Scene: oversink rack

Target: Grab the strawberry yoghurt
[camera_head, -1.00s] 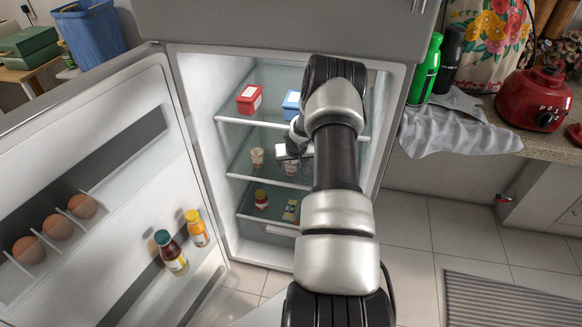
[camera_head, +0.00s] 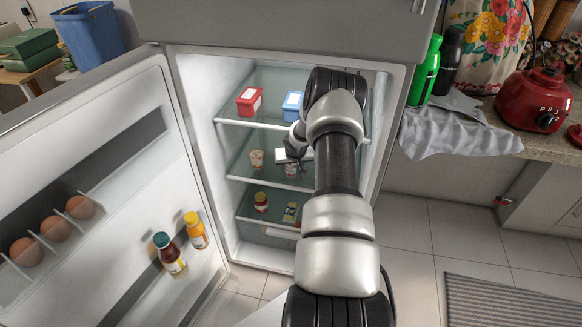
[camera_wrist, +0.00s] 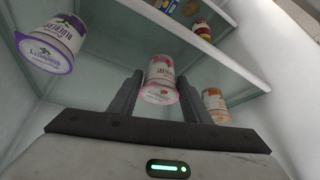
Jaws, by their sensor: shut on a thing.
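The strawberry yoghurt (camera_wrist: 160,78) is a small white and pink cup with a pink rim. It sits between the two fingers of my gripper (camera_wrist: 159,97) in the wrist view, and the fingers are shut on it. In the head view, my gripper (camera_head: 292,157) is inside the open fridge at the middle shelf. My arm hides the right side of that shelf. Whether the cup touches the shelf is hard to tell.
A purple-rimmed blueberry yoghurt (camera_wrist: 55,42) and an orange-labelled cup (camera_wrist: 215,105) flank the gripper. The open fridge door (camera_head: 95,190) holds eggs and bottles.

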